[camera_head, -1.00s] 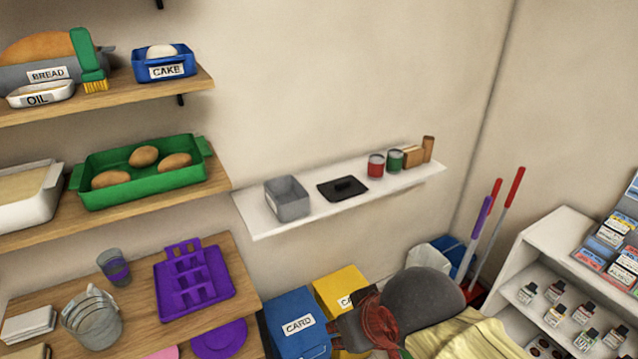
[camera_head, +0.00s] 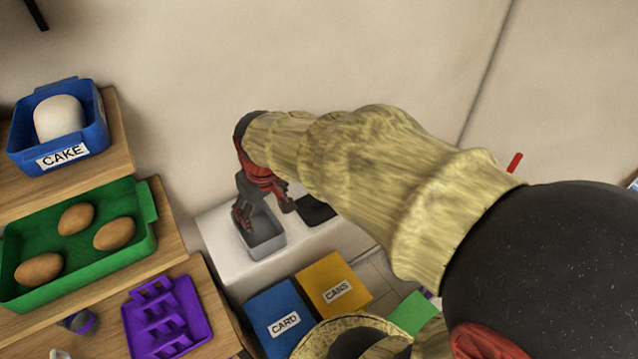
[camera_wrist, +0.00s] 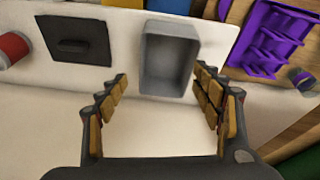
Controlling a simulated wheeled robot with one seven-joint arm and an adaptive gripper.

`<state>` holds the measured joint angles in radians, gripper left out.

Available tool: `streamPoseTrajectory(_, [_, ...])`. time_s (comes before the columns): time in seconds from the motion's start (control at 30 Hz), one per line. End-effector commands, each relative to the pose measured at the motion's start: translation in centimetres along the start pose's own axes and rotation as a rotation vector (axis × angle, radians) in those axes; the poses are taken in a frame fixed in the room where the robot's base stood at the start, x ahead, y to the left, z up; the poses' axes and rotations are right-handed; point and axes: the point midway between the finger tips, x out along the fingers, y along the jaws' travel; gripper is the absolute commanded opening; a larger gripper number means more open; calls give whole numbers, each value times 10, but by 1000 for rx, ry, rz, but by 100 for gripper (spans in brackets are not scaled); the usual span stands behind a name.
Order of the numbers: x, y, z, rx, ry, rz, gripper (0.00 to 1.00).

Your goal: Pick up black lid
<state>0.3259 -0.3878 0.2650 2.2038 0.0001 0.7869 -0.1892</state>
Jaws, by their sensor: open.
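The black lid (camera_wrist: 76,39) lies flat on the white shelf, with a raised handle in its middle. In the head view the lid (camera_head: 315,210) is partly hidden behind my arm. My gripper (camera_wrist: 165,88) is open and empty. In the wrist view the grey container (camera_wrist: 168,60) sits ahead, between the lines of the two fingers, and the lid is to the left of the left finger, apart from it. In the head view my gripper (camera_head: 264,214) is over the grey container (camera_head: 263,238), left of the lid.
A red can (camera_wrist: 13,48) stands beyond the lid on the white shelf (camera_head: 222,243). Wooden shelves with a green tray (camera_head: 140,240) and a blue cake box (camera_head: 98,135) are at the left. Blue and yellow bins (camera_head: 333,285) stand below. Bare wall is behind the shelf.

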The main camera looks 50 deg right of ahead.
Motion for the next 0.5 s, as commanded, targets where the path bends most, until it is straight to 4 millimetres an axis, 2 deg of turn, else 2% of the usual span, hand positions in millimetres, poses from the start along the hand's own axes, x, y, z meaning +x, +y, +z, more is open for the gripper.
streamPoseTrajectory(0.03, [-9,18,-10,20,-32,4,67])
streamPoseTrajectory(0.2, [0,71,-27,65,-111,8,67])
streamPoseTrajectory(0.33, [10,113,-28,101,-170,3,67])
streamPoseTrajectory(0.5, [26,157,-17,140,-231,-12,67])
